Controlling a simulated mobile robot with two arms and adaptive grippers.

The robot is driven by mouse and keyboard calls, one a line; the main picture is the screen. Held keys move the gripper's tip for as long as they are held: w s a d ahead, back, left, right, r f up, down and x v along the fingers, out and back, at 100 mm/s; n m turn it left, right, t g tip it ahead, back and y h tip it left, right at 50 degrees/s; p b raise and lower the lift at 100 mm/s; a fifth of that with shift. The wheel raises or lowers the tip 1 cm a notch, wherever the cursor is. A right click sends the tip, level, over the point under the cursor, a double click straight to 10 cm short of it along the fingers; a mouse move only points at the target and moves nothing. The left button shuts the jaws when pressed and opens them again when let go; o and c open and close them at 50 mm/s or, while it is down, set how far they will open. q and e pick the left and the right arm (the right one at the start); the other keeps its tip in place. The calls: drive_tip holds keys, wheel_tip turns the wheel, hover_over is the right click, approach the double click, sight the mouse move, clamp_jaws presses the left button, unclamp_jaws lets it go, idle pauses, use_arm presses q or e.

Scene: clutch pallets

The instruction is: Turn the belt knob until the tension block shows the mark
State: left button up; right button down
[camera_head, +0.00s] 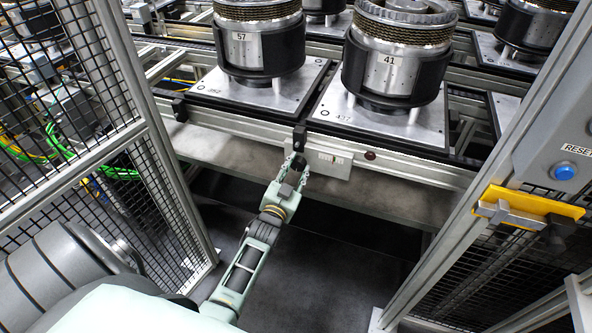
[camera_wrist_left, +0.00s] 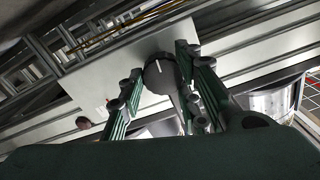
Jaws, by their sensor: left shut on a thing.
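My left gripper (camera_head: 297,168) reaches up from below to the front of the conveyor rail. Its fingers are shut around the black belt knob (camera_wrist_left: 160,74). In the left wrist view the round knob, with a white pointer line, sits between the green fingers (camera_wrist_left: 157,80). In the head view the fingers mostly hide it. The knob is on a pale plate (camera_head: 330,163), which also shows in the left wrist view (camera_wrist_left: 105,78). A small black block (camera_head: 299,137) sits on the rail above the knob. I cannot read a tension mark on it. My right gripper is not in view.
Two metal pallets carry clutch units marked 57 (camera_head: 241,62) and 41 (camera_head: 388,75) above the rail. A dark red button (camera_head: 370,155) is right of the plate. Mesh fencing (camera_head: 75,90) stands left; a blue reset button (camera_head: 563,171) is right. Floor below the rail is clear.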

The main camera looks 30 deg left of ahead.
use_arm(q)
drive_tip(key=shift+w+d+r+m, duration=0.1)
drive_tip(key=shift+d+r+m, duration=0.05)
drive_tip(key=shift+m, duration=0.95)
drive_tip(key=o, duration=1.1)
drive_tip(key=shift+d, duration=0.1)
drive_tip(key=shift+s+f, duration=0.2)
drive_tip(key=shift+f, duration=0.05)
drive_tip(key=v, duration=1.1)
drive_tip(key=shift+s+r, duration=0.1)
drive_tip(key=shift+s, duration=0.2)
